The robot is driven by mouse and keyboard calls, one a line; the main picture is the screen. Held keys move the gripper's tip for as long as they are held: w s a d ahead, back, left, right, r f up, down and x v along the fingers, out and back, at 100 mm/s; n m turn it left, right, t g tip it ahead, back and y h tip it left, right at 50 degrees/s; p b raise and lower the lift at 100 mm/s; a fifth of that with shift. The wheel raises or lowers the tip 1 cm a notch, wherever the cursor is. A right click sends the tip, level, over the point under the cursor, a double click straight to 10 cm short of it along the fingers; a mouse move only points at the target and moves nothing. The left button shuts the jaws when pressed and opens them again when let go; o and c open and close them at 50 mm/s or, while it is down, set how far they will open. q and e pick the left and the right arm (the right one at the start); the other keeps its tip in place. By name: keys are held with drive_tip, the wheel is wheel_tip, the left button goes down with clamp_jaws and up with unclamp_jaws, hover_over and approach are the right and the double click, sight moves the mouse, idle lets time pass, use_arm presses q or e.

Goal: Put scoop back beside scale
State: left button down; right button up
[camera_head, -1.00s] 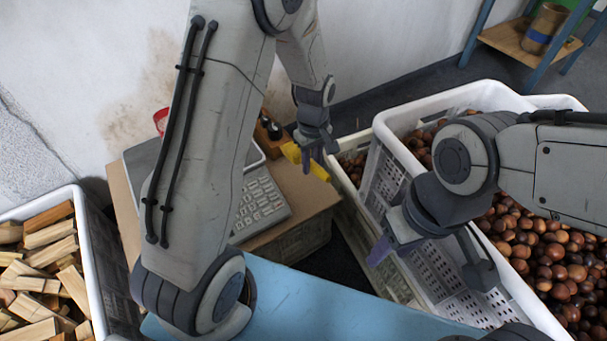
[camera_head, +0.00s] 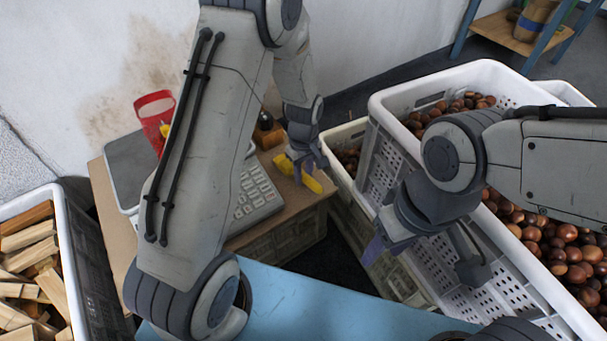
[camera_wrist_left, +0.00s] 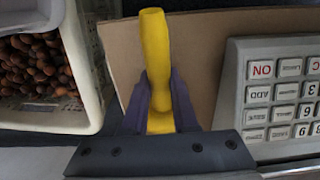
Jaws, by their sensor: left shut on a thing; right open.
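My left gripper (camera_head: 304,172) is shut on the yellow scoop (camera_head: 283,165). In the left wrist view the fingers (camera_wrist_left: 161,105) clasp its yellow handle (camera_wrist_left: 155,45), over bare cardboard; the scoop's bowl cannot be made out. The scale's keypad (camera_head: 255,198) is just left of the scoop, partly behind my left arm, and it also shows at the right in the wrist view (camera_wrist_left: 285,95). The scale's flat platform (camera_head: 128,165) is further left. I cannot tell whether the scoop touches the cardboard. My right gripper (camera_head: 425,258) is open and empty over the white crate's near side.
The scale stands on a cardboard-topped box (camera_head: 285,222). A red object (camera_head: 153,108) and a small dark-and-wooden item (camera_head: 267,132) are behind. Chestnuts fill a white crate (camera_head: 480,70) at right. A crate of wood pieces (camera_head: 67,240) is at left; a blue surface (camera_head: 310,305) is in front.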

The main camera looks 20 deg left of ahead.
sight(304, 174)
use_arm(q)
drive_tip(key=c, duration=0.7)
unclamp_jaws()
wheel_tip(304, 174, up, 12)
drive_tip(key=p, duration=0.7)
drive_tip(key=s+d+r+m, duration=0.8)
drive_tip(key=s+r, duration=0.1)
drive_tip(key=s+d+r+m, duration=0.1)
drive_tip(key=s+m, duration=0.2)
drive_tip(key=s, duration=0.2)
drive_tip(key=s+r+m, duration=0.2)
drive_tip(key=s+m, duration=0.1)
drive_tip(key=s, duration=0.2)
drive_tip(key=s+d+r+m+h, duration=0.1)
drive_tip(key=s+r+m, duration=0.1)
drive_tip(key=s, duration=0.3)
drive_tip(key=shift+s+d+r+m, duration=0.15)
drive_tip(key=shift+d+r+m, duration=0.15)
drive_tip(key=shift+m, duration=0.6)
